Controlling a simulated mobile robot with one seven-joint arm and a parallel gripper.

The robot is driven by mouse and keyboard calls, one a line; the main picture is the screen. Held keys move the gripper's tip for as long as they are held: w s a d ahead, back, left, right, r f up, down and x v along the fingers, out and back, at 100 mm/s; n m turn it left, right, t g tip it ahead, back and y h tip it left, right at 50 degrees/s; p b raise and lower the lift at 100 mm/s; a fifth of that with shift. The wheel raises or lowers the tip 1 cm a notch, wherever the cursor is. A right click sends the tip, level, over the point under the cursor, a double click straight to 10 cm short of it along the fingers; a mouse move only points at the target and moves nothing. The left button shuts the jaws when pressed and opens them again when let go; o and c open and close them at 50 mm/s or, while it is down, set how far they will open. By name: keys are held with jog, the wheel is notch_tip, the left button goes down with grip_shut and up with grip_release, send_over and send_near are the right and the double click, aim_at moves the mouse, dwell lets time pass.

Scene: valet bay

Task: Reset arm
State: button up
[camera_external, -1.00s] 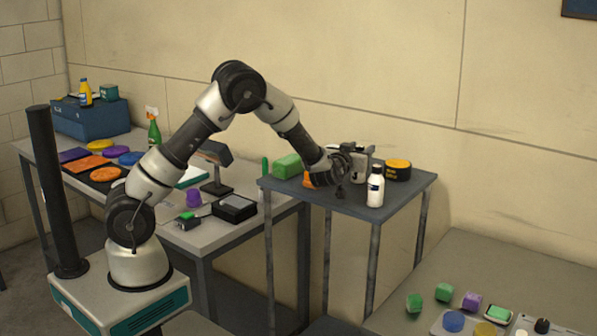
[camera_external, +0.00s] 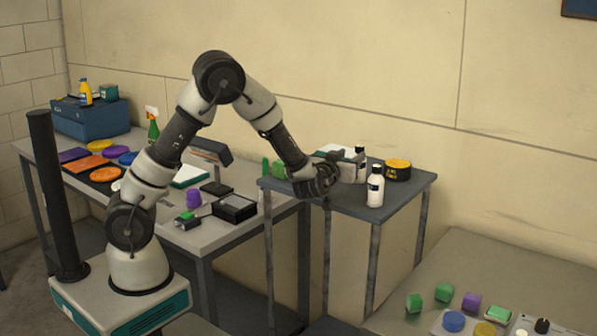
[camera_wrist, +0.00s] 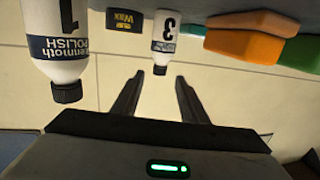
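My gripper (camera_external: 326,178) hangs at the left front part of the small grey stand (camera_external: 345,205). In the wrist view my gripper (camera_wrist: 157,88) has its two dark fingers apart, with nothing between them. A white bottle marked 1 POLISH (camera_wrist: 62,40) is at the upper left of that view, and a white bottle marked 3 (camera_wrist: 165,38) is beyond the fingers. An orange block (camera_wrist: 245,42) and a green block (camera_wrist: 292,50) are at the upper right. The wrist view looks upside down.
A yellow-topped black wax tin (camera_external: 397,170) and a white bottle (camera_external: 375,186) stand on the small stand's right side. The workbench (camera_external: 225,235) on the left holds coloured pads, a lamp and a spray bottle (camera_external: 153,127). A lower table (camera_external: 480,262) at right holds small coloured items.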

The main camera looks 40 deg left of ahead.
jog(key=s+r+m+g+h+b, duration=0.1)
jog(key=s+r+m+g+h, duration=0.15)
jog(key=s+r+h, duration=0.4)
jog(key=s+r+m+g+h+b, duration=0.15)
jog(key=s+r+m, duration=0.25)
jog(key=s, duration=0.6)
jog(key=s+a+f+n+g+y+p, duration=0.1)
jog(key=s+a+n+g+y+p, duration=0.1)
jog(key=s+a, duration=0.6)
jog(key=s+a+f+n+g+y+p, duration=0.2)
jog(key=s+a+g, duration=0.3)
jog(key=s+a, duration=0.3)
jog(key=shift+s+a+f+y+p, duration=0.35)
jog(key=shift+s+p, duration=0.3)
jog(key=shift+s, duration=0.4)
jog(key=shift+d+r, duration=0.1)
jog(key=shift+r, duration=0.05)
